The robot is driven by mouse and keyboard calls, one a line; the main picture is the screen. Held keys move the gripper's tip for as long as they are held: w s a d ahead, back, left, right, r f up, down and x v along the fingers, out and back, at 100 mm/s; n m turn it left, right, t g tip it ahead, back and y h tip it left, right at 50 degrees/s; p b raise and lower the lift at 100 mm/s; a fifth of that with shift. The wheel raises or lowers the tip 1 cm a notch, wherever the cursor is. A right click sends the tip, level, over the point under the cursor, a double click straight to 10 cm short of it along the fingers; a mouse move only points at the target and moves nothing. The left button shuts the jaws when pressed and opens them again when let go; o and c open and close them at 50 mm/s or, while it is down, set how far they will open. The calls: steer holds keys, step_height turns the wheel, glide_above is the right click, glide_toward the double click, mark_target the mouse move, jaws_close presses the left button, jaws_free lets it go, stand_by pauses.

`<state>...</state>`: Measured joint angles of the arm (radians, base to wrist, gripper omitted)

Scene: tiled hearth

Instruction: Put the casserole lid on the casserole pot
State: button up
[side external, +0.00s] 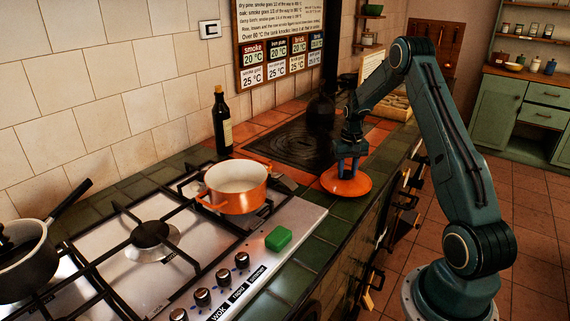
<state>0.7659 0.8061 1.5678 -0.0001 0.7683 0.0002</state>
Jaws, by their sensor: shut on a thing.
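The orange casserole pot (238,200) stands upright and uncovered on the right side of the hob, its pale inside showing. The orange casserole lid (361,186) is to the right of the pot, at the orange tiles by the counter's front edge. My gripper (350,170) points down over the middle of the lid and is shut on it, likely at its knob, which the fingers hide. I cannot tell whether the lid rests on the tiles or is slightly above them.
A dark bottle (222,122) stands behind the pot near the wall. A green sponge (278,238) lies on the hob's front edge, before the pot. A dark saucepan (27,258) is at far left. A dark hotplate (290,145) lies behind the lid.

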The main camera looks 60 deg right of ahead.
steer(key=shift+r, duration=3.05)
steer(key=shift+r, duration=0.1)
steer(key=shift+r, duration=0.45)
step_height(320, 180, up, 19)
steer(key=w+a+n, duration=0.3)
steer(key=w+a, duration=0.9)
steer(key=a, duration=0.2)
steer(key=w+a+f+n, duration=0.2)
steer(key=w+a, duration=0.1)
steer(key=a, duration=0.6)
steer(key=w+a+f+n, duration=0.2)
steer(key=w+a+f, duration=0.1)
steer(key=a, duration=0.6)
steer(key=shift+w+a, duration=0.2)
steer(key=shift+w, duration=0.1)
steer(key=shift+f, duration=0.15)
steer(key=shift+f, duration=2.9)
